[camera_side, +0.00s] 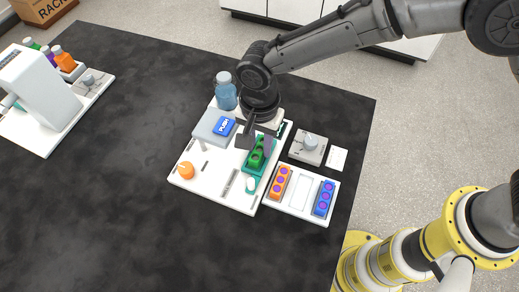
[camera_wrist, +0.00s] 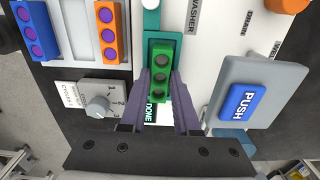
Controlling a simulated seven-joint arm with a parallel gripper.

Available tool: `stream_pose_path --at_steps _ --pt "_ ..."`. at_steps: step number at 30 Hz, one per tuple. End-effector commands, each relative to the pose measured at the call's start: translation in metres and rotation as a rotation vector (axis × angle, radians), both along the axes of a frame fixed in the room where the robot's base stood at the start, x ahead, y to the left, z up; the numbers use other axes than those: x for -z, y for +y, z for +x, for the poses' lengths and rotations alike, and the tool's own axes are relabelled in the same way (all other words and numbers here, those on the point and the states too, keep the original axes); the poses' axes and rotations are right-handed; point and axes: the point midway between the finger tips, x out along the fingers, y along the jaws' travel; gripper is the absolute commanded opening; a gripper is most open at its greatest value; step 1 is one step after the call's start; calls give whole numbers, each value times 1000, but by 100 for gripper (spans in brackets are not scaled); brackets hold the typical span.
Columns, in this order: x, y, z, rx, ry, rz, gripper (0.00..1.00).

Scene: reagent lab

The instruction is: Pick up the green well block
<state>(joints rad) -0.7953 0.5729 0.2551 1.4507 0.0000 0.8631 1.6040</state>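The green well block (camera_side: 257,157) sits upright in a teal holder (camera_side: 248,170) on the white board in the side view. In the wrist view the green block (camera_wrist: 161,55) shows its row of dark wells, with the teal holder (camera_wrist: 151,22) around and beyond it. My gripper (camera_side: 256,146) is lowered over the block, with one finger on each side of it. In the wrist view my gripper's two grey-purple fingers (camera_wrist: 161,76) flank the block's long sides very closely. Whether they press on it or leave a thin gap does not show.
An orange block (camera_side: 279,182) and a blue block (camera_side: 323,198) stand on a white rack to the right. A grey box with a blue PUSH button (camera_side: 223,126) is left of my gripper. A dial box (camera_side: 308,147) is at right.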

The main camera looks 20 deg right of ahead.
Motion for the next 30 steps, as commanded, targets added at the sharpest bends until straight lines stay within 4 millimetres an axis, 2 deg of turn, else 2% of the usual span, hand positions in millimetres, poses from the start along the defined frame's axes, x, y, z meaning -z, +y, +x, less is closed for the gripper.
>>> stream_pose_path --at_steps 1,4,5,20,23,27,30 --pt "0 0 0 0 0 0 19" --pt "0 0 0 0 0 0 1" --pt "0 0 0 0 0 0 0" --pt "-5 0 1 0 -2 2 0" --pt "-13 0 0 0 -2 2 0" --pt "-34 1 1 0 -4 3 0" --pt "-52 -11 -11 0 -3 3 0"
